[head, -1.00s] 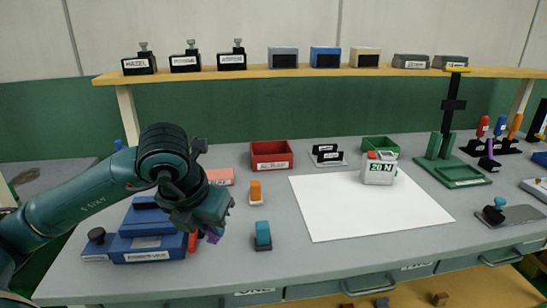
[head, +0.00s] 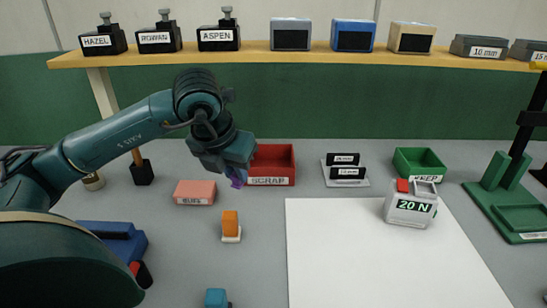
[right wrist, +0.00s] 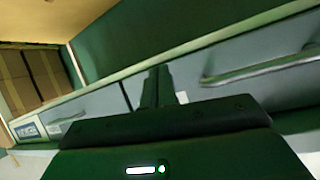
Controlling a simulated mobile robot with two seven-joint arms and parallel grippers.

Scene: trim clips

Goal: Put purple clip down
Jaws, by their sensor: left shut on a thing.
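My left gripper (head: 236,168) is shut on the purple clip (head: 237,179), pointing down over the table. Only a small part of the clip shows below the jaws; the rest is hidden by them. In the head view the clip appears at the left edge of the red SCRAP bin (head: 270,181); its height above the table is hard to tell. The green KEEP bin (head: 420,153) stands further right. My right gripper (right wrist: 158,85) shows in the right wrist view with its fingers together and nothing seen between them, in front of the grey drawers.
A pink CLIPS block (head: 195,187) and an orange block on a pale base (head: 231,223) lie near the clip. A 20 N weight (head: 410,208) stands on the white sheet (head: 370,250). A blue tool (head: 118,240) is partly behind my left arm. A shelf (head: 300,53) runs behind.

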